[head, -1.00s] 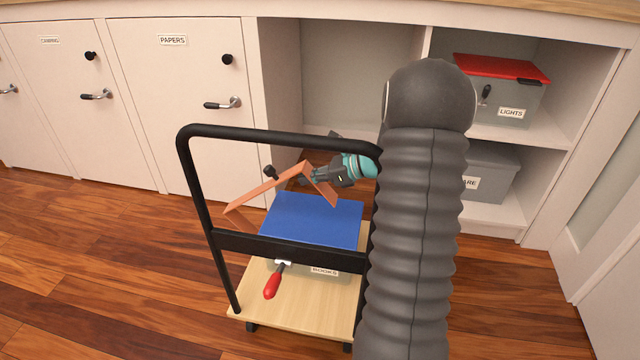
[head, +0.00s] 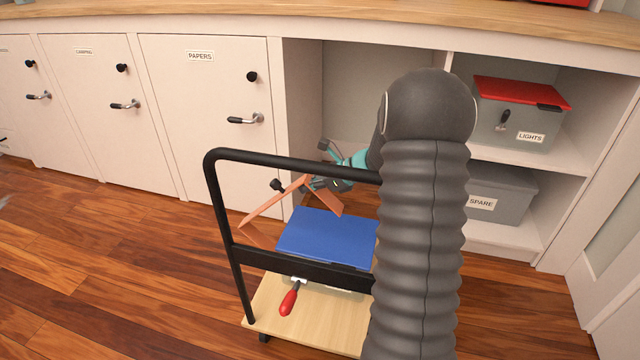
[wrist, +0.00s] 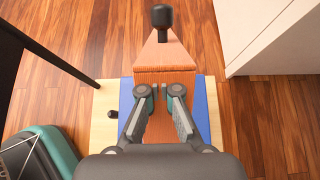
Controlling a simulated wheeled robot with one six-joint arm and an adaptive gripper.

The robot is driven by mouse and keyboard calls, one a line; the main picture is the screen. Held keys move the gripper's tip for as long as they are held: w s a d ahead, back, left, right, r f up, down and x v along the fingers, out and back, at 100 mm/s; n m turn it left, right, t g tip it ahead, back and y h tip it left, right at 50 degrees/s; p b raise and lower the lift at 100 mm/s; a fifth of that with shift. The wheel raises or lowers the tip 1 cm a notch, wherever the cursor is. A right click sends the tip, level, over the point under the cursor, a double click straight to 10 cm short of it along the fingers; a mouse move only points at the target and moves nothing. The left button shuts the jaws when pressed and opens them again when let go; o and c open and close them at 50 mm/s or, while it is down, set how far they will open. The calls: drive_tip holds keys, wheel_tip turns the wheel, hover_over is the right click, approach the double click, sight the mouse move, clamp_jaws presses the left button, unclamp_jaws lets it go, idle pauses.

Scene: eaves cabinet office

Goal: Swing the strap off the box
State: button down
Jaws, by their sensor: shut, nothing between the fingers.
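The orange-brown strap (head: 272,206) is a bent band raised clear of the blue lid, tilted up behind the trolley's handle. A black knob (head: 276,184) sticks out from it. In the wrist view the strap (wrist: 166,55) runs away from me under my fingers, its knob (wrist: 162,16) at the far end. The box has a blue lid (head: 325,236); the trolley's crossbar hides most of its front. My gripper (head: 314,184) is at the strap's upper bend, shut with nothing held. In the wrist view my gripper (wrist: 161,92) is over the strap; contact is unclear.
The box stands on a wooden trolley deck (head: 300,325) with a black tube handle (head: 222,205). A red-handled lever (head: 288,302) hangs at the box's front. Cabinets (head: 205,110) stand behind; shelves at right hold grey boxes (head: 515,125). Floor at left is clear.

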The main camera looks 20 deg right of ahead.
drive_tip(key=w+a+f+p, duration=0.1)
drive_tip(key=w+a+p, duration=0.1)
drive_tip(key=w+a, duration=0.7)
drive_tip(key=w+a+f+g+h+p, duration=0.1)
drive_tip(key=w+a+f+p, duration=0.1)
drive_tip(key=w+a, duration=0.7)
drive_tip(key=shift+a+f+p, duration=0.2)
drive_tip(key=shift+a+p, duration=0.25)
drive_tip(key=shift+a, duration=1.8)
drive_tip(key=shift+s+d, duration=0.1)
